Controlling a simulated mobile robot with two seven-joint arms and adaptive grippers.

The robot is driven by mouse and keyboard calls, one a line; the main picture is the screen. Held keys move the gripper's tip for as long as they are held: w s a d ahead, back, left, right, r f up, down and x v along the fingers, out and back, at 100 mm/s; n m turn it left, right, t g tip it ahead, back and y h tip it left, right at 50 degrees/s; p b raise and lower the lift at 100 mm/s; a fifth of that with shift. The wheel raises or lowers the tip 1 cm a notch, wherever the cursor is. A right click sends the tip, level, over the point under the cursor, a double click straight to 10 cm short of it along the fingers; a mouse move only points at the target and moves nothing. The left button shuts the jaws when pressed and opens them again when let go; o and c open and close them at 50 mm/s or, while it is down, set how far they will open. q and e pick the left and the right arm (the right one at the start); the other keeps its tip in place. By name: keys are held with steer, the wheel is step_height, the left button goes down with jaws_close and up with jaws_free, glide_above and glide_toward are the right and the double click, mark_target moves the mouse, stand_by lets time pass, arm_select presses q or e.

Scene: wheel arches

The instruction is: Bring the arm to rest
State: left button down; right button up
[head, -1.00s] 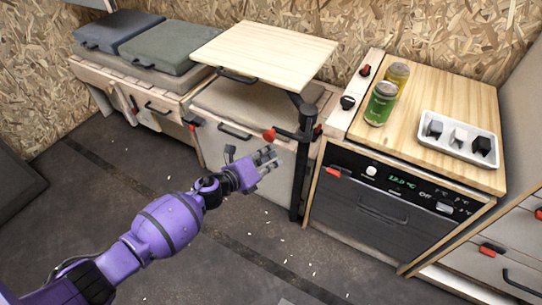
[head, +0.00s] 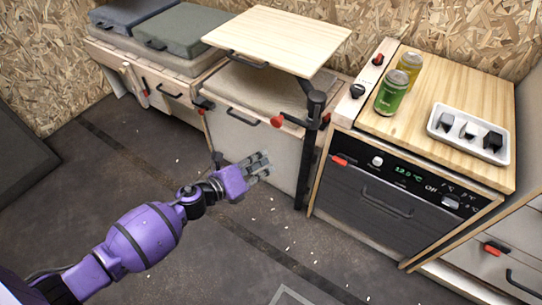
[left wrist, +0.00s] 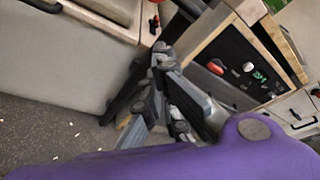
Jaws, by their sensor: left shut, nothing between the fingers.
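My left gripper (head: 258,165) is at the end of the purple arm, in the middle of the head view. It is shut and empty, held in the air in front of the low cabinet (head: 250,150) below the swivel table. In the left wrist view its fingers (left wrist: 160,95) show dark and close together, with nothing between them. The purple arm reaches in from the lower left over the floor. My right gripper is not in either view.
A wooden swivel table (head: 278,40) on a dark post (head: 307,150) stands beyond the gripper. The fridge unit (head: 385,195) is at right, with two cans (head: 392,92) and a white tray (head: 468,133) on top. Cushions (head: 190,30) lie at back left. The floor (head: 130,165) is open.

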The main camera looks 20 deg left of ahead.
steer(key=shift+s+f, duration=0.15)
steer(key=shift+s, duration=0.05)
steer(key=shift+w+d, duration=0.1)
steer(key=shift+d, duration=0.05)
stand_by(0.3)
